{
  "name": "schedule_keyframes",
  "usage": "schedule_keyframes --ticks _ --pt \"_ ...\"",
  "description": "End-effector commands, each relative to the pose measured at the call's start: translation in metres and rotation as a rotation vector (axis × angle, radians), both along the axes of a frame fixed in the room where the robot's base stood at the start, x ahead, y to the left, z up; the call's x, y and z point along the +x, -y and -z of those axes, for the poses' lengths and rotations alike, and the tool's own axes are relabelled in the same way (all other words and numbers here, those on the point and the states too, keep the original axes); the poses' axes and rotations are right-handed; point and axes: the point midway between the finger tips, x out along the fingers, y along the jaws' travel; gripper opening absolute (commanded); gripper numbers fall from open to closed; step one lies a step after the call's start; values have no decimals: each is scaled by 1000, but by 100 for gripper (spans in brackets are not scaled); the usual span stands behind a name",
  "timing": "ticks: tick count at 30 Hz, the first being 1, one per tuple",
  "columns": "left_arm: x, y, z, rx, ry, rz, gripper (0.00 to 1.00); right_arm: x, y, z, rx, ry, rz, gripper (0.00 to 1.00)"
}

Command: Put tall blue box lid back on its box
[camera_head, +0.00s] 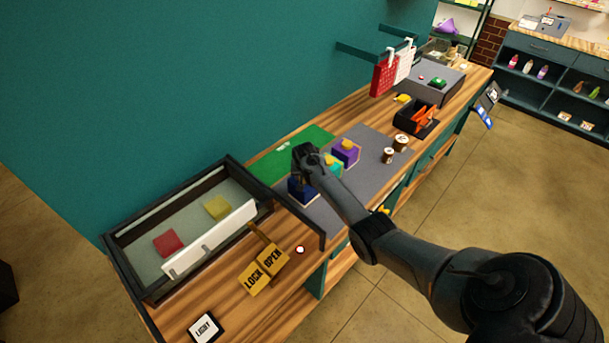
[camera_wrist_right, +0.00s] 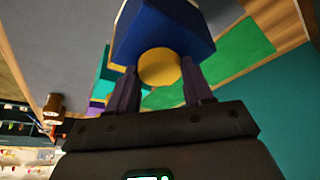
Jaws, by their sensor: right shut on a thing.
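My right gripper (camera_head: 308,158) reaches down over the dark blue box (camera_head: 302,191) on the grey mat. In the right wrist view my right gripper (camera_wrist_right: 160,68) is shut on a yellow round knob (camera_wrist_right: 160,66) under a dark blue block-like body (camera_wrist_right: 165,30), which looks like the lid with its knob. I cannot tell from these views whether the lid touches the box or where the seam between them lies. The gripper hides the top of the box in the head view. My left gripper is not in view.
A teal box (camera_head: 334,168) and a purple box (camera_head: 346,152) with yellow knobs stand close behind on the grey mat (camera_head: 375,140). A black-framed tray (camera_head: 120,249) is at the left. Yellow OPEN and LOCK signs (camera_head: 264,268) lie in front. Small jars (camera_head: 389,155) stand farther right.

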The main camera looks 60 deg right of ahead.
Motion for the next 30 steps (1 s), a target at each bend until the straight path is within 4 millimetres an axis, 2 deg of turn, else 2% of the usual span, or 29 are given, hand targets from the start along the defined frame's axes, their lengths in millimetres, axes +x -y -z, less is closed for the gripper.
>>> schedule_keyframes --ticks 5,6,11,30 --pt "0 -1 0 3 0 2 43 0 0 0 0 0 0 6" --pt "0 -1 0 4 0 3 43 0 0 0 0 0 0 55" --pt "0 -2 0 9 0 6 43 0 0 0 0 0 0 80" --pt "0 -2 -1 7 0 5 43 0 0 -1 0 0 0 80"
